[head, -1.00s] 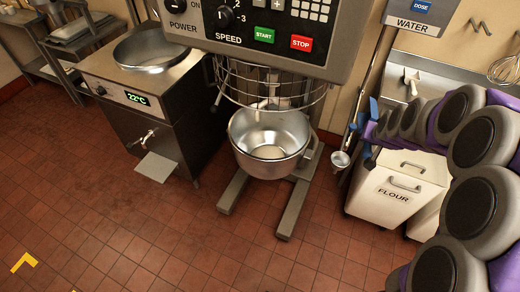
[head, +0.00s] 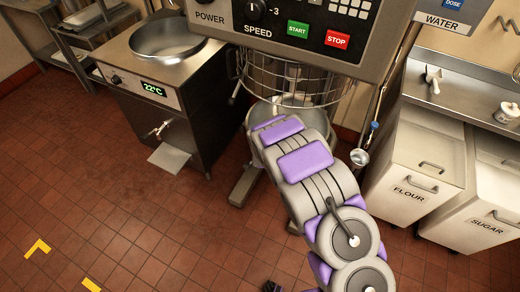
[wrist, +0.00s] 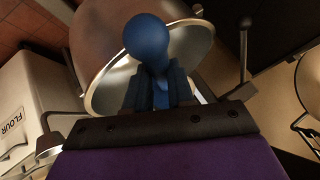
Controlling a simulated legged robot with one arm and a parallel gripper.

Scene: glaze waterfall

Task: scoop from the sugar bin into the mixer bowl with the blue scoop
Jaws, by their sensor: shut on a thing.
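The blue scoop's rounded blue part (wrist: 150,38) stands up between my gripper's dark fingers (wrist: 156,88), which are shut on it. Any scoop pan or sugar in it is hidden. The steel mixer bowl (head: 256,118) is mostly covered by my arm in the head view. In the wrist view a large steel rim, likely the mixer bowl (wrist: 103,98), lies just beyond the blue part. The gripper itself is hidden behind my arm in the head view. The white sugar bin (head: 478,222) stands at the right, labelled SUGAR.
The mixer's wire guard (head: 310,82) and control head (head: 300,35) sit above the bowl. A white flour bin (head: 405,190) stands beside the sugar bin under a steel counter (head: 455,105). A small metal cup (head: 358,157) hangs between mixer and bins.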

